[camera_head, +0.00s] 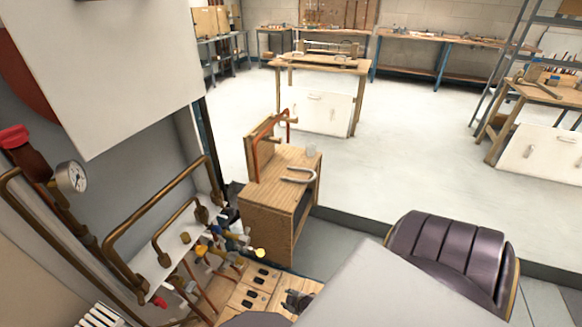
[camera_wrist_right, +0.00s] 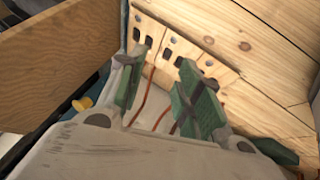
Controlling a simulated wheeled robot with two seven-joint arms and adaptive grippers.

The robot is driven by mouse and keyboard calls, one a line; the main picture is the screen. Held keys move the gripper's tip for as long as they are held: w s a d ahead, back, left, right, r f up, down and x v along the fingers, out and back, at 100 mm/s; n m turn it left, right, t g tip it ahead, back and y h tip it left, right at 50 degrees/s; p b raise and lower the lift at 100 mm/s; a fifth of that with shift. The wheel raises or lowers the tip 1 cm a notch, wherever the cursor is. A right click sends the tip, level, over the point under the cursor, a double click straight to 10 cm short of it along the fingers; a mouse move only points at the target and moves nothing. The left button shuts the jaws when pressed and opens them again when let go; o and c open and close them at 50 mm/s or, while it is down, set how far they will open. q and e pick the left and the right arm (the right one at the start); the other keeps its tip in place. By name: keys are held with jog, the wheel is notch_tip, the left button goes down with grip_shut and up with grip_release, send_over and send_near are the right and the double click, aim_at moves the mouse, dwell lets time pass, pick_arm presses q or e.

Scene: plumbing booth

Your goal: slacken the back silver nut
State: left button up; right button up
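I cannot single out the back silver nut in either view; the fittings are small and partly covered. The valve and pipe cluster (camera_head: 222,240) stands left of centre in the head view, with small blue, yellow and silver-grey parts. My right gripper (camera_wrist_right: 165,88) has its two green-padded fingers apart, with nothing between them. In the head view it is a small dark shape (camera_head: 297,300) at the bottom, right of the cluster and apart from it, over the wooden boards (camera_head: 262,275). My left gripper is not in view.
Copper pipes (camera_head: 150,205) and a pressure gauge (camera_head: 71,177) fill the left, below a white box (camera_head: 115,70). A wooden cabinet (camera_head: 270,215) with a bent grey pipe (camera_head: 300,177) stands behind the boards. Open floor (camera_head: 400,150) lies beyond.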

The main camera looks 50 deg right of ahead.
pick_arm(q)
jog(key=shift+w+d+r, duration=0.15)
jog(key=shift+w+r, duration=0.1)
pick_arm(e)
jog(key=shift+s+d, duration=0.35)
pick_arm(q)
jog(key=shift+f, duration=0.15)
pick_arm(e)
jog(key=shift+w+f, duration=0.1)
jog(key=shift+w, duration=0.05)
